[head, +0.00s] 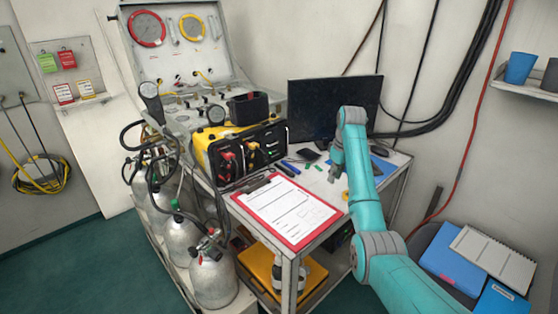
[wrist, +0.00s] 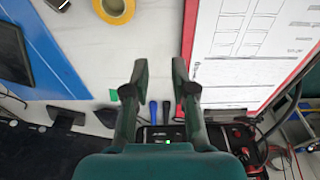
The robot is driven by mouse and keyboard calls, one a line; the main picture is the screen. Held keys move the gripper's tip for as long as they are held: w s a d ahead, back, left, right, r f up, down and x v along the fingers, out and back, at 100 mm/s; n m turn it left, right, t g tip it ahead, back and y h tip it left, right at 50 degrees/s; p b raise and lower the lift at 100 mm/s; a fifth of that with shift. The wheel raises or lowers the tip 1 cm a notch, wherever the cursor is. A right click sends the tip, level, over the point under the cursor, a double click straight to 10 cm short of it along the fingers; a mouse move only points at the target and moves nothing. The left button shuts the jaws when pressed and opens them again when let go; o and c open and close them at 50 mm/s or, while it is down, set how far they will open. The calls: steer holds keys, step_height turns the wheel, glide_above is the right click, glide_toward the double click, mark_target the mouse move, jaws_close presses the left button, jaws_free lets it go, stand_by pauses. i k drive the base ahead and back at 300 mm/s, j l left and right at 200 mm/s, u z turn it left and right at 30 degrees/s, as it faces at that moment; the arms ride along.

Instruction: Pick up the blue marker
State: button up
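Two slim markers lie side by side on the white table top by the yellow case. My gripper (head: 335,173) hangs over the table to the right of the markers. In the wrist view its two fingers (wrist: 160,68) are apart with nothing between the tips. The near ends of the markers are hidden by the case.
A red clipboard (head: 287,211) with paper lies at the table's front. The yellow and black case (head: 237,150) stands behind the markers. A monitor (head: 335,107), a small green piece (wrist: 113,95), yellow tape (wrist: 115,8) and a blue mat (wrist: 30,50) are nearby.

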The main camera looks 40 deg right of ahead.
mark_target(295, 170)
steer(key=i+j, duration=0.1)
steer(key=i, duration=1.05)
